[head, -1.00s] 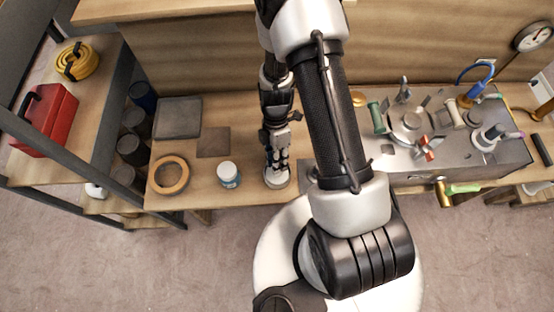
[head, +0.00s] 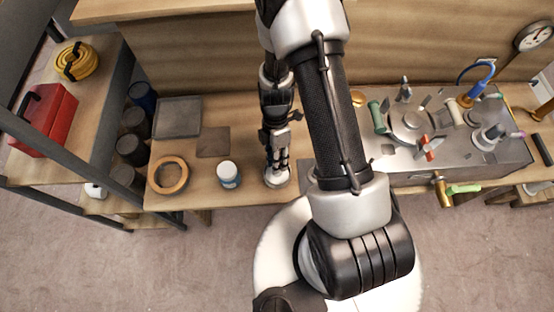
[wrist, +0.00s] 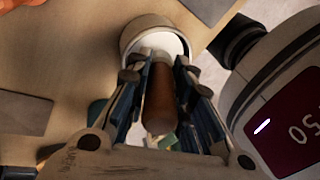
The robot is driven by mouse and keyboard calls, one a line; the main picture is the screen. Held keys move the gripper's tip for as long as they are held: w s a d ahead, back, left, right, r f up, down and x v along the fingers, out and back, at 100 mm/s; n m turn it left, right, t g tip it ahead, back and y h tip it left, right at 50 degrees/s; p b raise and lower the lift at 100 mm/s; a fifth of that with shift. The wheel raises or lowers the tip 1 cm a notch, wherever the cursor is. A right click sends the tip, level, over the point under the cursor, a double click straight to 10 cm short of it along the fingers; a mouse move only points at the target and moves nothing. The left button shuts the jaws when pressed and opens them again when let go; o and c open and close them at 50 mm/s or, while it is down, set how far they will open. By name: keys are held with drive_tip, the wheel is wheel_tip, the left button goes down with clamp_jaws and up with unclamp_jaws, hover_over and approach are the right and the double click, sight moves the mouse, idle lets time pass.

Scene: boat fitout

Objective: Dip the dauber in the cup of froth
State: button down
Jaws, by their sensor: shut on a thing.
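My gripper (head: 277,158) points down over the front of the wooden bench, directly above the cup of froth. In the wrist view my gripper (wrist: 160,68) is shut on the brown wooden handle of the dauber (wrist: 158,100). The pale round cup (wrist: 130,36) with white inside lies beyond the fingertips. It also shows in the head view as a light rim (head: 284,183) under the fingers. The dauber's far end overlaps the cup's opening in the wrist view. The fingers hide its tip, so I cannot tell whether it touches the froth.
A white-lidded jar (head: 228,175) stands just left of the cup, with a tan ring (head: 168,162) further left. A metal workstation (head: 460,145) crowded with fittings stands to the right. A grey tray (head: 178,118) lies at back left.

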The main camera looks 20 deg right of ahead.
drive_tip(key=shift+r+p, duration=2.3)
drive_tip(key=shift+r, duration=1.2)
